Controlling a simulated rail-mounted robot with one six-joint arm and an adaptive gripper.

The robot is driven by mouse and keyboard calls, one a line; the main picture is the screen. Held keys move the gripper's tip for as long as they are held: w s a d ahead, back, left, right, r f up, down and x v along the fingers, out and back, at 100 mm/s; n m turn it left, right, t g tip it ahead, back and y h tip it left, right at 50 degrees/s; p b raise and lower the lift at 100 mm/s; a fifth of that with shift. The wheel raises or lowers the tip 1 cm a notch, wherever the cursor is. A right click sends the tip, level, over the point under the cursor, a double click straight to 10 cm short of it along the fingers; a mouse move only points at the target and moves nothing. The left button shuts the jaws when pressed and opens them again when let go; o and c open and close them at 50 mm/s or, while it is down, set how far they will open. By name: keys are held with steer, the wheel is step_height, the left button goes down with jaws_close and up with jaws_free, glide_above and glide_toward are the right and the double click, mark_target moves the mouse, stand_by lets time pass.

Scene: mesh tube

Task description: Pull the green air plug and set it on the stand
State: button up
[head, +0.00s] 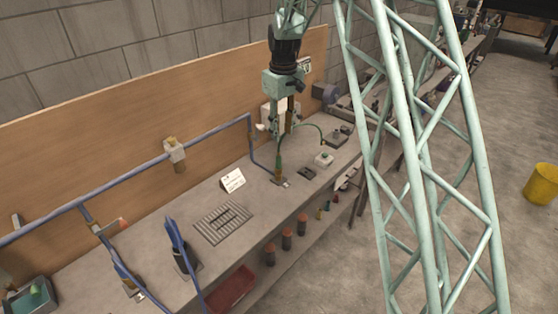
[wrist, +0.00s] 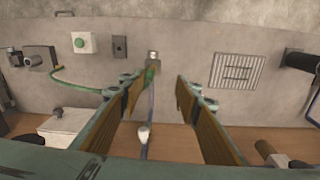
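The green air plug (head: 279,168) stands upright at a small metal fitting (head: 281,183) on the bench, with its green hose looping off to the right. In the wrist view the plug (wrist: 151,75) shows close beside the left fingertip, below the metal fitting (wrist: 152,57). My gripper (wrist: 167,75) is open, its two wood-coloured finger pads apart with nothing held between them. In the head view my gripper (head: 281,131) hangs above the plug, pointing down. I cannot tell for sure which piece is the stand; a small dark plate with a hole (head: 307,174) lies right of the plug.
A white box with a green button (head: 323,158) and a dark hose device (head: 338,136) are to the right. A white card (head: 232,180) and a slotted grate (head: 223,222) lie left. A blue pipe (head: 150,160) runs along the wooden back board.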

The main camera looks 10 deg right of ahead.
steer(key=p, duration=0.2)
glide_above(279, 157)
steer(key=shift+n+g, duration=0.3)
steer(key=shift+n, duration=0.1)
step_height(279, 157, down, 10)
steer(key=shift+w+r, duration=0.15)
steer(key=shift+r, duration=0.1)
steer(key=shift+w+f, duration=0.25)
steer(key=shift+f, duration=0.45)
steer(key=shift+f, duration=0.25)
steer(key=shift+f+b, duration=0.55)
steer(key=shift+f, duration=2.05)
steer(key=shift+f+b, duration=1)
steer(key=shift+f, duration=0.65)
steer(key=shift+b, duration=0.35)
